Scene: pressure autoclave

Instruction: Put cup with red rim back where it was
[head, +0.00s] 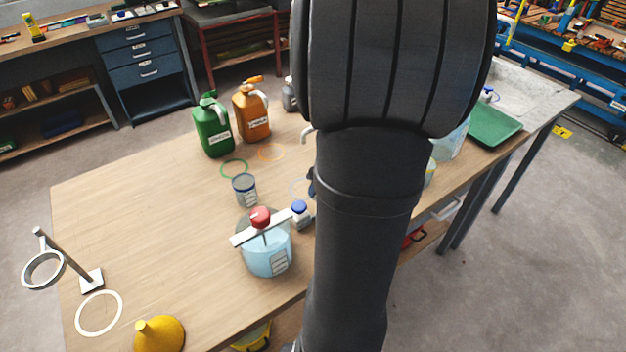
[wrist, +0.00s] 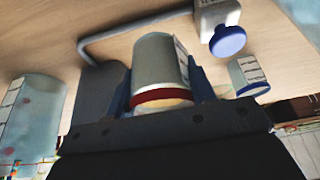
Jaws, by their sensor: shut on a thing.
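The cup with the red rim (wrist: 160,68) shows in the wrist view, pale with a label on its side. My gripper (wrist: 159,85) is shut on it, one finger on each side. The wooden table top (wrist: 130,42) shows behind the cup; I cannot tell how far the cup is from it. In the head view my own arm hides the cup and most of the gripper.
A blue-rimmed cup (head: 244,189), a blue-capped bottle (head: 301,216) and a blue-liquid vessel with red knob (head: 265,250) stand left of my arm. Green (head: 212,130) and orange (head: 252,112) jugs stand behind, near coloured rings.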

